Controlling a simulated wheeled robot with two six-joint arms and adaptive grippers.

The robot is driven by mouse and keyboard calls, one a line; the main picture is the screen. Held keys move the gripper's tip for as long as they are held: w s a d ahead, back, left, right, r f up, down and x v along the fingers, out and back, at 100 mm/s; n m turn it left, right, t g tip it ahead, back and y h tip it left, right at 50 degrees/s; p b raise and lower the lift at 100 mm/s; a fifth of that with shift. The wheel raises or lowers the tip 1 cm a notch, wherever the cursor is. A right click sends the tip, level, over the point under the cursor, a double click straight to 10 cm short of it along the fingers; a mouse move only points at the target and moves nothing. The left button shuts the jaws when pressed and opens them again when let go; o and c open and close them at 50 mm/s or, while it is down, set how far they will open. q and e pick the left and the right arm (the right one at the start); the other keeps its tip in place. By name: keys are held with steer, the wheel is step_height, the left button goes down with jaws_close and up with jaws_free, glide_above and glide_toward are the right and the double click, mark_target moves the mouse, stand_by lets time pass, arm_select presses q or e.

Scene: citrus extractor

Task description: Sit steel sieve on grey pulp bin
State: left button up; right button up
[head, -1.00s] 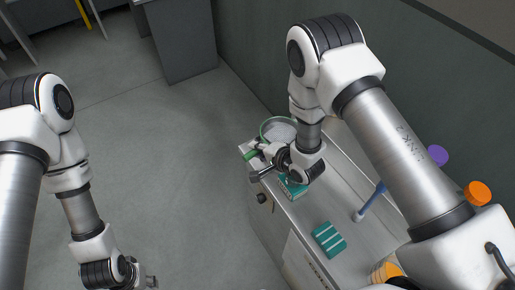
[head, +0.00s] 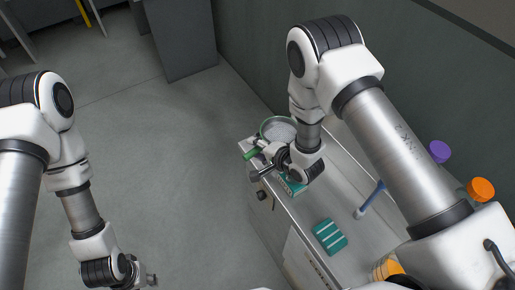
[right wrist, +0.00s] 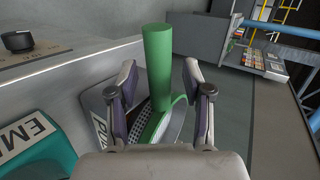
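The steel sieve (head: 281,131) has a round green rim and pale mesh, and lies at the far end of the counter in the head view. Its green handle (right wrist: 158,70) stands between the fingers of my right gripper (right wrist: 160,85) in the right wrist view, with gaps on both sides. That gripper is open around the handle. A grey bin with a partly hidden "PU" label (right wrist: 100,122) is below, left of the handle. The sieve's mesh and rim overlap it in view; I cannot tell whether they touch. My left gripper (head: 149,281) is over the floor, its opening unclear.
A teal box (right wrist: 38,152) marked "EM" stands close to the bin. A striped teal item (head: 329,237) and a blue-handled tool (head: 370,200) are farther along the counter (head: 345,205). A wall runs along its right side. A black knob (right wrist: 18,40) is nearby.

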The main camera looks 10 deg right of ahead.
steer(key=shift+s, duration=0.1)
steer(key=v, duration=1.1)
steer(key=shift+s+r, duration=0.25)
steer(key=shift+r, duration=0.05)
steer(key=shift+d, duration=0.2)
